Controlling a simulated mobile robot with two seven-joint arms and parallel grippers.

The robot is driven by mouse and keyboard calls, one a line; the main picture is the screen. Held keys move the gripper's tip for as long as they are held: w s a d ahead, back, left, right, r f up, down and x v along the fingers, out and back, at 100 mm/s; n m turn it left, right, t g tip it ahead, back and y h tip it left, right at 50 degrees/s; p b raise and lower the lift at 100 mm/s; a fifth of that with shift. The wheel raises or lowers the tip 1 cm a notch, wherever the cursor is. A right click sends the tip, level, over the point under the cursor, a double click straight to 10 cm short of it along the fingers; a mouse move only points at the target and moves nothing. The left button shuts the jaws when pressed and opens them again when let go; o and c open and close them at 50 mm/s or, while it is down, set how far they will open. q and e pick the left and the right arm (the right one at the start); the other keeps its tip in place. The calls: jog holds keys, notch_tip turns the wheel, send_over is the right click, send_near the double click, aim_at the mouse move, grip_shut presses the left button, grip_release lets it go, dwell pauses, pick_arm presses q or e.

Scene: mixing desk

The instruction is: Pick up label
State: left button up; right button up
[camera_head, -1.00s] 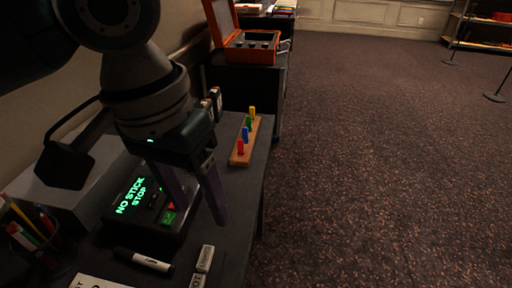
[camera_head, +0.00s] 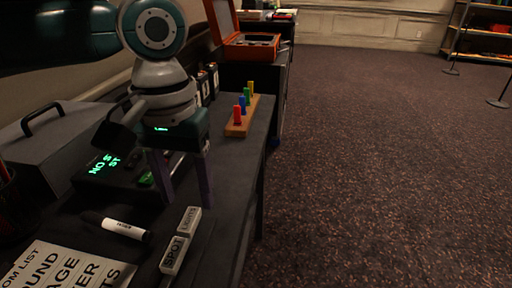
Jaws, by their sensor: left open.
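Two small pale labels lie end to end near the right edge of the dark desk. The nearer label (camera_head: 174,254) reads SPOT; the writing on the farther label (camera_head: 190,220) is too small to read surely. My left gripper (camera_head: 187,198) points down with its two purple fingers spread, and nothing shows between them. In the picture its fingertips are just above the farther label; their height over the desk is hard to tell. My right gripper is not in view.
A marker (camera_head: 118,227) and a printed list sheet (camera_head: 65,268) lie left of the labels. Behind my gripper are a device with green lit text (camera_head: 103,166) and a wooden block with coloured pegs (camera_head: 237,130). A grey case (camera_head: 60,135) stands at left.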

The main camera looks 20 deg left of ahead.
aim_at(191, 213)
pick_arm(q)
notch_tip(191, 213, down, 3)
jog(key=shift+f+b, duration=0.2)
jog(key=shift+b, duration=0.15)
jog(key=shift+c, duration=0.3)
grip_shut()
